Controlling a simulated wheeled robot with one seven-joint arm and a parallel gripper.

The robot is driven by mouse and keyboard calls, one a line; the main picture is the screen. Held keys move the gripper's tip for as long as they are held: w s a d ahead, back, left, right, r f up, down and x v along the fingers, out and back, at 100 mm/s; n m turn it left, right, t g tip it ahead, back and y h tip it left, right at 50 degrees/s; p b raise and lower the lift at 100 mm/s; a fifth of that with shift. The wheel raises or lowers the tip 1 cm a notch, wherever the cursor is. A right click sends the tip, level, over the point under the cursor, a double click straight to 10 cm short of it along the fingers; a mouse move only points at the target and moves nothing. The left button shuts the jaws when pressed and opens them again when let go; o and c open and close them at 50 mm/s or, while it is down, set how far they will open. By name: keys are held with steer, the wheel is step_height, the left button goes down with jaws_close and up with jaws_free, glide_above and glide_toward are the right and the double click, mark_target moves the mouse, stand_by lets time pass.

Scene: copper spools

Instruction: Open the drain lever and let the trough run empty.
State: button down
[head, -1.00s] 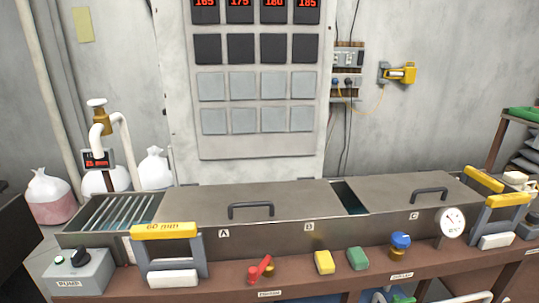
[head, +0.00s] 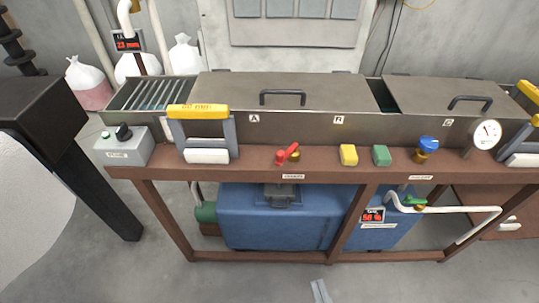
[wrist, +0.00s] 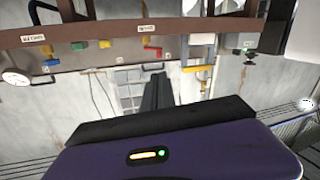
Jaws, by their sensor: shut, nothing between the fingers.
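The long grey metal trough (head: 215,126) stands on a brown bench, its two handled lids on; dark liquid shows in the gap between them. A red lever (head: 287,155), by a brass fitting at the trough's front foot above a small label, appears to be the drain lever. It slants up to the right. In the wrist view, which is upside down, the red lever (wrist: 152,50) shows beyond my gripper (wrist: 158,80). My gripper's dark fingers are shut and empty, apart from the lever. Whether liquid is flowing out is not visible.
A blue tank (head: 265,225) with a red display stands under the bench. Yellow (head: 348,155) and green (head: 381,155) blocks, a blue-topped valve (head: 427,146) and a dial gauge (head: 486,134) line the front right. A yellow-topped frame (head: 197,125) stands left. Floor in front is mostly clear.

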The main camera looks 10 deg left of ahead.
mark_target(288, 150)
steer(key=w+a+r+n+h+p, duration=0.1)
steer(key=w+a+r+n, duration=0.1)
steer(key=w+a+n, duration=1.45)
steer(key=w+d+m+t+h+p, duration=0.1)
steer(key=w+d+m+h+p, duration=0.2)
steer(key=w, duration=1)
steer(key=shift+d+m+h, duration=0.8)
steer(key=shift+m+h, duration=0.05)
steer(key=shift+h, duration=0.15)
steer(key=shift+f, duration=0.1)
steer(key=shift+s+d, duration=0.1)
steer(key=shift+s, duration=0.05)
